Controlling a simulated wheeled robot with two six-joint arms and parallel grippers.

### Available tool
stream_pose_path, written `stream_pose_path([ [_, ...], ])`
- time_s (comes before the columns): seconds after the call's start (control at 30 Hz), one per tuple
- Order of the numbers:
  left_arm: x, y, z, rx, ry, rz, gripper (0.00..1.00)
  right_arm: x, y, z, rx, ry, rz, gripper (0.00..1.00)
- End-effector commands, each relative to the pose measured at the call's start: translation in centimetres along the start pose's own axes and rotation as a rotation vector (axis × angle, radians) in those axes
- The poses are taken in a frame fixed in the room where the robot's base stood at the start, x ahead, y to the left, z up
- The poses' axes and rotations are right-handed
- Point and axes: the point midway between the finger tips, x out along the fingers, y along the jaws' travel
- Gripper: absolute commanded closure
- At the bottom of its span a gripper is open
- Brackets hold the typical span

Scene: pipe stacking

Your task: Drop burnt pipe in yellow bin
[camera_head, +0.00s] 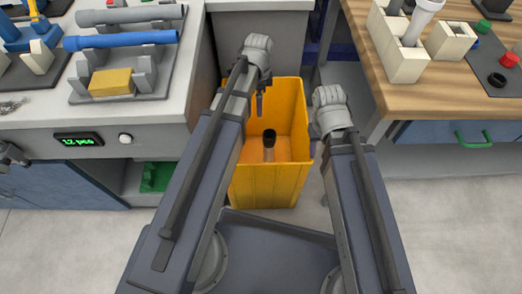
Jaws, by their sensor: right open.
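The yellow bin (269,184) stands on the floor in the gap between the two worktops. The burnt pipe (268,146), short with a blackened top end and a pale body, shows upright or slightly tilted inside the bin's outline. I cannot tell whether it touches the bottom. My left arm reaches over the bin's left side, and a small dark part hangs beside it above the bin. My right arm ends at the bin's right edge. My right gripper is open, apart from the pipe, and its fingers are mostly hidden.
The left worktop (40,107) holds a blue pipe (120,40), a grey pipe (130,15) and a yellow block (111,82) on a rack. The wooden right worktop (420,98) holds cream blocks (400,60) with a white pipe (421,20).

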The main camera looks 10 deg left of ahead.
Motion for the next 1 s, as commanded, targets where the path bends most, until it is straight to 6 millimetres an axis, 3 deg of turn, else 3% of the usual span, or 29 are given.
stream_pose_path([
  [0.47, -1.0, 0.0, 0.0, 0.000, 0.000, 0.000, 0.03, -1.0, 0.1, 0.1, 0.000, 0.000, -0.001, 0.50],
  [1.0, -7.5, 0.0, 0.0, 0.000, 0.000, 0.000, 0.03, -7.4, 0.6, 0.5, 0.003, 0.000, -0.009, 0.50],
])
